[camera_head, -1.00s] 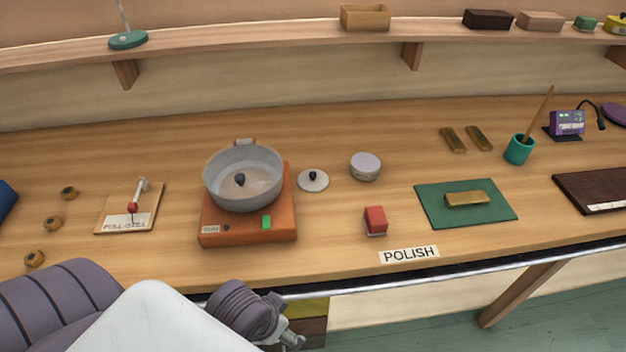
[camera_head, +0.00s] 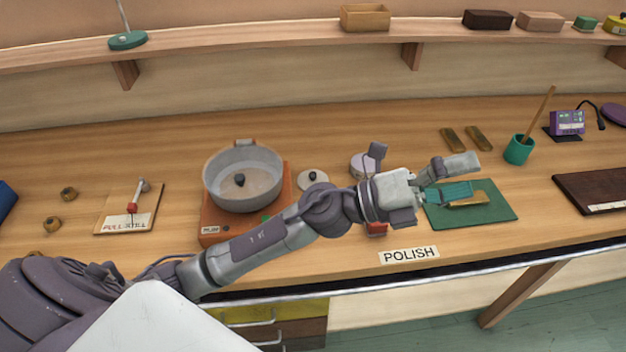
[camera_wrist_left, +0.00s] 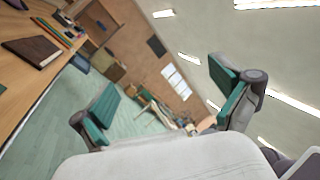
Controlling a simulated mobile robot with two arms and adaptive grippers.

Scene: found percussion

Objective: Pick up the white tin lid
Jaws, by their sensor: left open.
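A round pale tin (camera_head: 358,166) stands on the bench, its right part hidden behind my left arm. A small pale lid with a dark knob (camera_head: 314,178) lies flat on the bench left of it. I cannot tell for certain which of these is the white tin lid. My left gripper (camera_head: 463,175) is open and empty, to the right of both and above the green mat. Its spread fingers with teal pads also show in the left wrist view (camera_wrist_left: 168,104), with only the room beyond them. My right gripper is not in view.
A grey pot (camera_head: 240,196) stands on an orange hotplate (camera_head: 208,228) at left. A green mat (camera_head: 500,213) holds a brass block (camera_head: 484,198). A red block (camera_head: 377,230) is mostly hidden under my arm. A teal cup (camera_head: 519,150) stands farther right.

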